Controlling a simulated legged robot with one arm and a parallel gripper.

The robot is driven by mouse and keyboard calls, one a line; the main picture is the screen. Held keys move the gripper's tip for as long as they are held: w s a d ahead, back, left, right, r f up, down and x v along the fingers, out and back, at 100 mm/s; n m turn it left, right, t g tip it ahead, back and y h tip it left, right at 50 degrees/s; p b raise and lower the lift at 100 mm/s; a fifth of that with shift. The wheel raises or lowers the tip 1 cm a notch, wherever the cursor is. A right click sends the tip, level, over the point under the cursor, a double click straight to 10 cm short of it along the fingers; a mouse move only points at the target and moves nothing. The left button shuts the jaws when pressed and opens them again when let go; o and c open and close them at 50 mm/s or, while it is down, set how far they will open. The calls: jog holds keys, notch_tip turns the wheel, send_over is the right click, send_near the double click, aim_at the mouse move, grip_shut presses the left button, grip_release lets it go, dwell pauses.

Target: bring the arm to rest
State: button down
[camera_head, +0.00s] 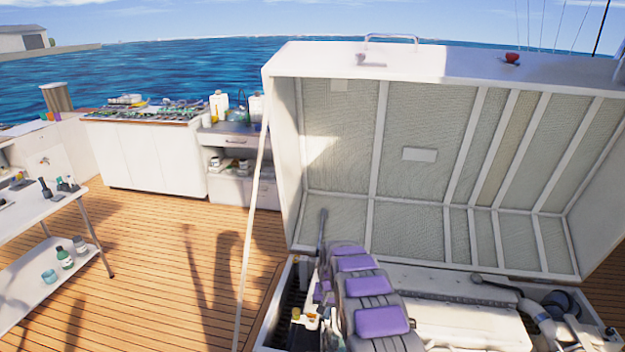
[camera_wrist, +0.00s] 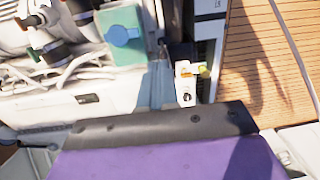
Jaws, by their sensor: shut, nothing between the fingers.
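My gripper cannot be made out in either view, and I see no link of my arm that I can be sure of. The wrist view looks closely at machinery in the hatch. A purple panel (camera_wrist: 170,160) with a dark bolted bar (camera_wrist: 160,123) fills its lower middle. Above it are a teal block with a blue cap (camera_wrist: 122,35) and a white fitting with a yellow part (camera_wrist: 188,85). In the head view, the engine bay shows several purple panels (camera_head: 381,321) in a row on dark grey parts.
The hatch lid (camera_head: 350,150) stands open, with a thin stay (camera_head: 250,235) at its left. A white side table (camera_head: 35,210) stands at left. A cabinet (camera_head: 145,155) and a shelf unit (camera_head: 235,190) stand behind. Wooden deck (camera_head: 160,260) between them is clear.

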jog(key=s+d+r+n+g, duration=0.1)
jog(key=s+d+r, duration=0.2)
jog(key=s+r, duration=0.9)
jog(key=s+d+r, duration=0.3)
jog(key=s+r, duration=0.6)
jog(key=r, duration=0.5)
jog(key=s+d+r, duration=0.1)
jog(key=s+r, duration=0.1)
jog(key=s, duration=1.4)
jog(key=s+d+r, duration=0.2)
jog(key=s+r, duration=0.1)
jog(key=s, duration=1.3)
jog(key=shift+d+n+g+h, duration=0.25)
jog(key=shift+n+g+h, duration=0.15)
